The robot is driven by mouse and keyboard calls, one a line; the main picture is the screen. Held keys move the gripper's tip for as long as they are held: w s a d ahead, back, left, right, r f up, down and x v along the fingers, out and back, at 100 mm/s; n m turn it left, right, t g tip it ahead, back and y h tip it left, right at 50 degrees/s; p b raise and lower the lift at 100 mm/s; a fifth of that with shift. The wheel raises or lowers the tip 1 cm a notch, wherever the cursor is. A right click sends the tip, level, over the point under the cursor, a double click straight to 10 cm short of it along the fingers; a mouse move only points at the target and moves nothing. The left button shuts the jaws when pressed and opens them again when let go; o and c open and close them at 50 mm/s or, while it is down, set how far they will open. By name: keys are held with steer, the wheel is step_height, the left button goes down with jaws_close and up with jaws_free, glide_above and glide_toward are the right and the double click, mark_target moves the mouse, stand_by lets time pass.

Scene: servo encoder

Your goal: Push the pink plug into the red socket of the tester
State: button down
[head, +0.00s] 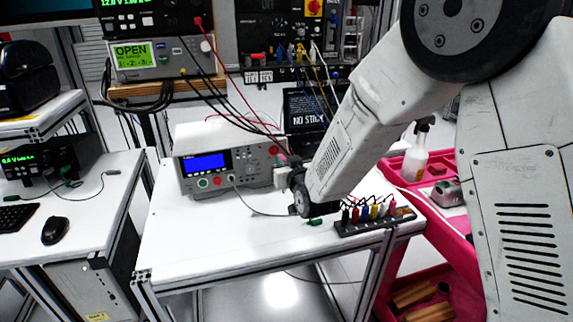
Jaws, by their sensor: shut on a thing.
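The tester (226,158), a white box with a blue screen, stands on the white table. Its red socket (273,150) shows as a small red spot at the right of the front face. My gripper (281,175) is at the right end of that face, close to the socket. It is shut on the pink plug (283,158), of which only a small pink bit shows at the jaws. The rest of the plug is hidden, and I cannot tell whether its tip touches the socket.
A black rack (375,225) with several coloured plugs stands at the table's right front edge. A grey cable (250,208) runs from the tester across the table. A laptop (307,108) is behind. Pink shelving (440,222) with a spray bottle stands right. The table's front left is clear.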

steer(key=shift+x, duration=2.4)
steer(key=shift+w+a, duration=0.15)
steer(key=c, duration=1.3)
jaws_free()
steer(key=shift+c, duration=0.2)
steer(key=f+v, duration=0.1)
steer(key=v, duration=0.6)
steer(key=shift+r, duration=0.5)
